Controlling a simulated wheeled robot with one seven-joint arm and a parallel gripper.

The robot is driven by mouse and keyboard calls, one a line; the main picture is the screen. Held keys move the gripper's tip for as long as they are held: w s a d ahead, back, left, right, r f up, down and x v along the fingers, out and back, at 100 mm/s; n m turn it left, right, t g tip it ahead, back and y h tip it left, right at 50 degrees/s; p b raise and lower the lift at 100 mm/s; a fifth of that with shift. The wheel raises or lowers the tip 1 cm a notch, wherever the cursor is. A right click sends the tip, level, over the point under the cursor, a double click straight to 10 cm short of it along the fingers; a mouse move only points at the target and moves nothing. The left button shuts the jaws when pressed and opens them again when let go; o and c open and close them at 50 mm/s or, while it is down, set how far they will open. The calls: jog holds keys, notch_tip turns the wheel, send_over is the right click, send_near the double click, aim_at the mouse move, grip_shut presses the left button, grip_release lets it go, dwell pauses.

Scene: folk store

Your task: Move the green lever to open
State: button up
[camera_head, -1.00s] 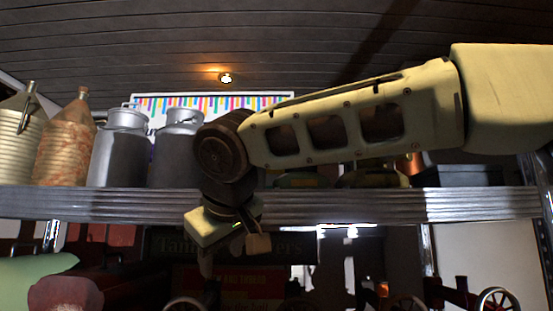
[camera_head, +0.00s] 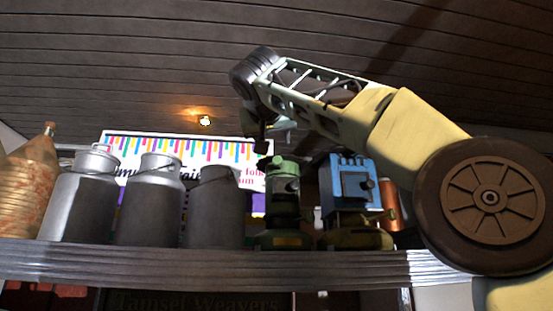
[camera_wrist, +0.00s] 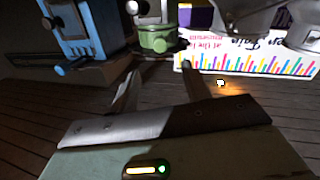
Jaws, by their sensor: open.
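A green device (camera_head: 283,200) stands upright on the shelf, between the metal cans and a blue device. It also shows upside down in the wrist view (camera_wrist: 155,40), near the top centre. My gripper (camera_head: 262,146) is above the green device in the head view. In the wrist view my gripper (camera_wrist: 158,72) is open and empty, its two fingers spread apart towards the green device. No contact can be seen.
The blue device (camera_head: 347,184) stands just right of the green one. Several grey metal cans (camera_head: 148,208) stand to the left on the shelf (camera_head: 190,256). A sign with coloured stripes (camera_head: 125,148) is behind. There is free room above, below the wooden ceiling.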

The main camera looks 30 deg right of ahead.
aim_at(278, 158)
jog(key=p+x, duration=0.4)
jog(key=x, duration=0.7)
jog(key=shift+w+d+r+p, duration=0.15)
jog(key=shift+w+p, duration=0.1)
jog(key=shift+p, duration=0.1)
jog(key=shift+x, duration=0.75)
jog(key=shift+f, duration=0.2)
jog(key=shift+c, duration=0.3)
grip_shut()
